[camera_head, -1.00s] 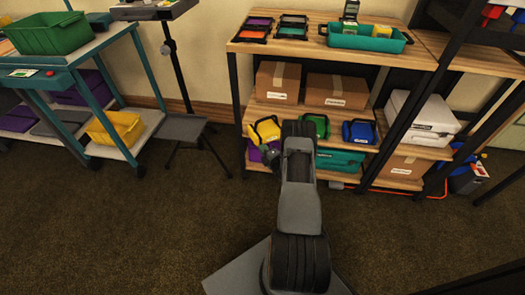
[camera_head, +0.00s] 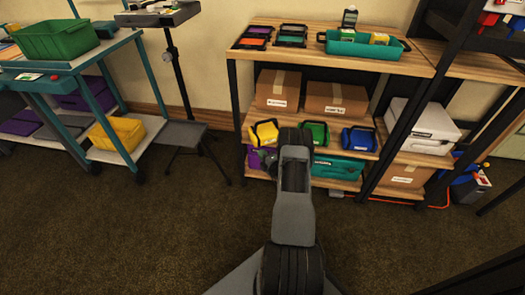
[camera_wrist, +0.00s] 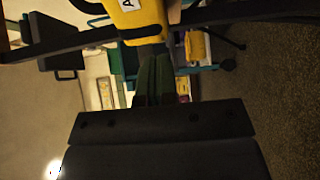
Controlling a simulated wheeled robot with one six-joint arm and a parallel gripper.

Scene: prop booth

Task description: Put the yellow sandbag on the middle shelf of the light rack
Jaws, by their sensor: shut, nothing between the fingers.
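The yellow sandbag (camera_head: 265,133), with black ends and a white label, stands at the front left of the middle shelf of the light wooden rack (camera_head: 336,58). In the wrist view the yellow sandbag (camera_wrist: 138,20) fills the top centre, partly cut off by the frame. My gripper (camera_wrist: 153,58) is shut and empty, its fingertips just short of the bag in that picture; I cannot tell whether they touch. In the head view my arm hides most of the gripper, just right of and below the bag.
A green sandbag (camera_head: 314,134) and a blue sandbag (camera_head: 359,139) stand right of the yellow one. Cardboard boxes (camera_head: 335,98) stand behind them. A purple bin and a teal case (camera_head: 340,167) are below. A stand and a teal cart (camera_head: 110,85) are left; the left floor is open.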

